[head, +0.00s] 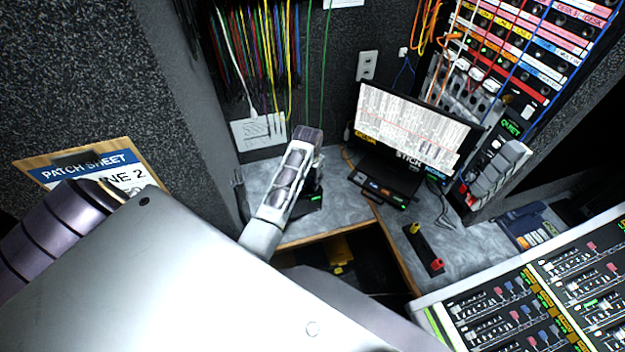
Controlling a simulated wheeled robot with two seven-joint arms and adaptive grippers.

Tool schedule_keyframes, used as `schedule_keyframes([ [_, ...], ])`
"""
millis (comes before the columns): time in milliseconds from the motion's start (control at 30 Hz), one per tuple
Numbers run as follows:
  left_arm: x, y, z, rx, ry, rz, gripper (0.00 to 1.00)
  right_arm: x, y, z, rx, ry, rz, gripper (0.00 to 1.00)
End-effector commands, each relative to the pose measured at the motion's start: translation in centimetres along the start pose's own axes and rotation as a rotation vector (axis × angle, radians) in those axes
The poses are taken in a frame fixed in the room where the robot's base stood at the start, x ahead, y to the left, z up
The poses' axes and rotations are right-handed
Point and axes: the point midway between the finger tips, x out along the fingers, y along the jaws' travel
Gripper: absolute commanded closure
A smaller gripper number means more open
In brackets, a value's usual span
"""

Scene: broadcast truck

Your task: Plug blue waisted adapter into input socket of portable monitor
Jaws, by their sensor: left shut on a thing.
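The portable monitor (412,128) stands tilted on the grey desk, its lit screen covered in fine print, with tape labels along its lower edge. A low black unit (384,188) with several small coloured labels sits at its foot. My left arm reaches over the desk left of the monitor. My left gripper (315,184) hangs at its end, dark and partly hidden behind my own arm. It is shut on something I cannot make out. I cannot pick out the blue waisted adapter or the input socket. My right gripper is out of view.
A black bar with yellow and red ends (424,249) lies on the right desk part. Hanging cables (262,60) line the back wall. A patch rack (520,50) stands at right, a mixing console (545,300) at front right, a clipboard (85,166) at left.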

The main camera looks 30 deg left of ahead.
Motion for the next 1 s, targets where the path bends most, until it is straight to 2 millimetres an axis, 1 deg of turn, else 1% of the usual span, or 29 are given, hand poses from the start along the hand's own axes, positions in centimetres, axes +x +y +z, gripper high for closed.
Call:
schedule_keyframes([
  [333, 0.55, 0.0, 0.09, 0.0, -0.001, 0.0, 0.97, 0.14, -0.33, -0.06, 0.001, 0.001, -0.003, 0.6],
  [367, 0.51, 0.0, 0.08, 0.0, 0.0, 0.0, 0.72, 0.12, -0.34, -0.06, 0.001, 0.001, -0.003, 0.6],
  [533, 0.48, 0.0, 0.07, 0.0, 0.0, 0.0, 0.5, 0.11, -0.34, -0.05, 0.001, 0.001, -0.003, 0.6],
  [767, 0.48, 0.0, 0.06, 0.0, 0.0, 0.0, 0.5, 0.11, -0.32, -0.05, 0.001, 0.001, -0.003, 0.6],
  [867, 0.45, 0.0, 0.07, 0.0, 0.0, 0.0, 0.5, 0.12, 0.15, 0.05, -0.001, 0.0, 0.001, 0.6],
  [1000, 0.08, -0.01, 0.03, 0.0, 0.001, 0.0, 0.5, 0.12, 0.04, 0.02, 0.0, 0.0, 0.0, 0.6],
])
